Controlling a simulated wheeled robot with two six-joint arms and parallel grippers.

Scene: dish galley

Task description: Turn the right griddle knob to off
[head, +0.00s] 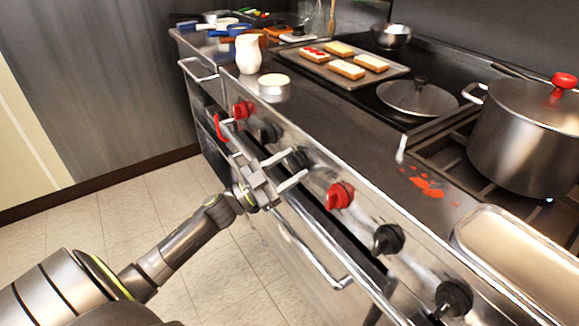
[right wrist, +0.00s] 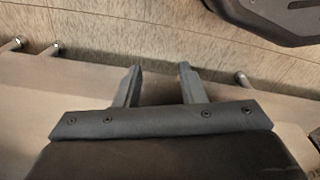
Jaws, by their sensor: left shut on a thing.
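The stove front carries a row of knobs. My left gripper (head: 296,163) is shut on a black knob (head: 299,158) below the dark griddle plate (head: 375,108), with a finger on each side of it. I take this as the right griddle knob; the fingers partly hide it, and its pointer cannot be read. Another black knob (head: 268,132) is just to its left. Red knobs stand farther left (head: 243,110) and to the right (head: 340,195). My right gripper (right wrist: 159,75) is open and empty in the right wrist view, away from the knobs.
A long bar handle (head: 310,245) runs below the knobs, close to my left gripper. Black knobs (head: 388,238) continue to the right. A white pitcher (head: 248,53), a toast tray (head: 318,66), a lid (head: 418,97) and a steel pot (head: 525,135) stand on top. The floor at left is clear.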

